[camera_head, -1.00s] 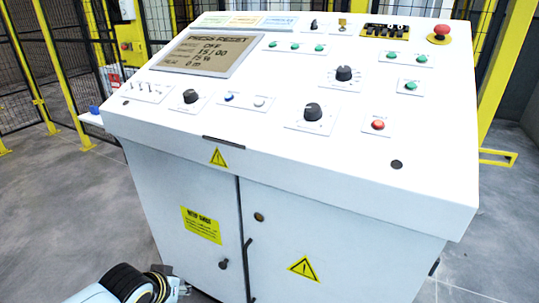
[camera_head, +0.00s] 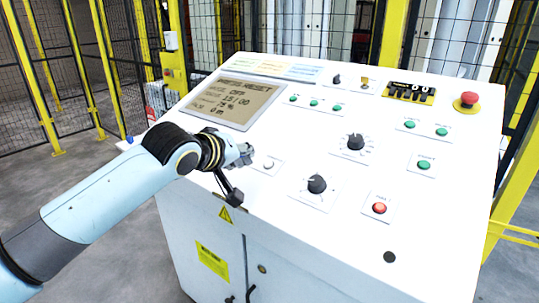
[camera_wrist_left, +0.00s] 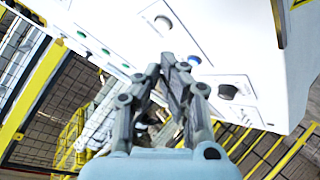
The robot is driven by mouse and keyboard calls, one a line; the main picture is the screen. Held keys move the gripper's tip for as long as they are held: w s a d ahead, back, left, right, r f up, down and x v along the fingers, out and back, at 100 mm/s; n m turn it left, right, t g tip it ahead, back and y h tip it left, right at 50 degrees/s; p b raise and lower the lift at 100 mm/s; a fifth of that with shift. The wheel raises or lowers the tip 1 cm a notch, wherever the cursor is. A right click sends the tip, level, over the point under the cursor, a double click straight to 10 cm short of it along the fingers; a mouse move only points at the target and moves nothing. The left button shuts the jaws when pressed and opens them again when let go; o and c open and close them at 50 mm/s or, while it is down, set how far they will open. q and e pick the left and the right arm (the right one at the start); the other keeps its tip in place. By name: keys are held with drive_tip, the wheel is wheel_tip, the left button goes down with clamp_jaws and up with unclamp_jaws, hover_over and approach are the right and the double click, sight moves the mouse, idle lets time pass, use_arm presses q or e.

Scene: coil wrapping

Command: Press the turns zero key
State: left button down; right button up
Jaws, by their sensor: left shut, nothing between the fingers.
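My left gripper (camera_head: 247,155) is shut and empty, low over the left part of the white console's sloping panel. In the left wrist view its closed fingertips (camera_wrist_left: 176,62) point at the panel beside a blue push button (camera_wrist_left: 193,61); I cannot tell whether they touch it. The gripper hides that button in the head view. A white push button (camera_head: 269,164) sits just right of the fingers and also shows in the left wrist view (camera_wrist_left: 162,22). The key labels are too small to read, so I cannot tell which is the turns zero key. My right gripper is not in view.
The panel also carries a display (camera_head: 234,103), black knobs (camera_head: 317,184), green buttons (camera_head: 424,165), a red button (camera_head: 379,208), a counter (camera_head: 409,91) and a red emergency stop (camera_head: 468,99). Yellow-framed mesh fencing (camera_head: 55,75) stands behind.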

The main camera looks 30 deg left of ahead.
use_arm(q)
wheel_tip(320, 180, up, 5)
drive_tip(key=w+n+t, duration=0.1)
drive_tip(key=w, duration=0.2)
drive_tip(key=b, duration=0.8)
hover_over(268, 165)
drive_tip(key=s+a, duration=0.1)
drive_tip(key=s, duration=0.2)
wheel_tip(268, 165, down, 5)
drive_tip(key=shift+w+a+f, duration=0.15)
drive_tip(key=shift+w+f+b, duration=0.45)
drive_tip(key=shift+w+f, duration=0.15)
drive_tip(key=shift+f, duration=0.35)
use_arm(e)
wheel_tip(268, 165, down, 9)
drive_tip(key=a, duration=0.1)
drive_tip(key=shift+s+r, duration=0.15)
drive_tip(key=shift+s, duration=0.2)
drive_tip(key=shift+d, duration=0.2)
use_arm(q)
drive_tip(key=shift+f, duration=0.1)
drive_tip(key=shift+w+f, duration=0.15)
drive_tip(key=shift+f, duration=0.15)
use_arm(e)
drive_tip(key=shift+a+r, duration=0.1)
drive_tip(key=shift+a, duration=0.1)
